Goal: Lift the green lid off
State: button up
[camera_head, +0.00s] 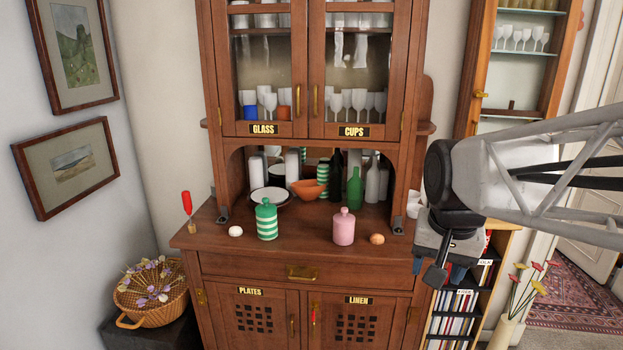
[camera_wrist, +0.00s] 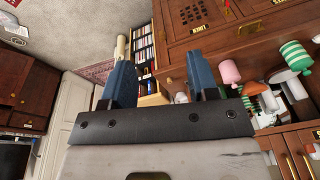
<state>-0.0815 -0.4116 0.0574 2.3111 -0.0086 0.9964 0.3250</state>
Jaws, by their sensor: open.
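A green-and-white striped jar (camera_head: 267,224) stands on the cabinet's counter, left of centre, with a green lid (camera_head: 266,202) on top. The striped jar also shows at the right of the wrist view (camera_wrist: 295,54), tilted by the camera's angle. My gripper (camera_head: 437,268) is at the right end of the counter, well to the right of the jar. Its two blue fingers (camera_wrist: 162,75) stand apart with nothing between them.
A pink jar (camera_head: 344,228) and a brown egg-like thing (camera_head: 377,239) stand between the striped jar and my gripper. A white egg (camera_head: 235,231) and a red-handled thing (camera_head: 187,205) are to its left. A plate (camera_head: 272,194), orange bowl (camera_head: 307,189) and green bottle (camera_head: 354,188) stand behind.

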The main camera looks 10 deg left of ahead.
jog(key=w+a+r+m, duration=0.15)
jog(key=w+a, duration=0.25)
jog(key=w, duration=0.4)
jog(key=w+a+r+m, duration=0.15)
jog(key=w+a, duration=0.25)
jog(key=w, duration=0.4)
jog(key=m+g, duration=0.2)
jog(key=m, duration=0.6)
send_over(265, 199)
jog(key=f, duration=0.9)
jog(key=shift+d+f, duration=0.1)
jog(key=shift+d, duration=0.25)
jog(key=shift+w+a+f, duration=0.15)
jog(key=shift+a+f, duration=0.05)
jog(key=shift+a, duration=0.15)
jog(key=shift+f, duration=0.1)
jog(key=shift+f, duration=3.8)
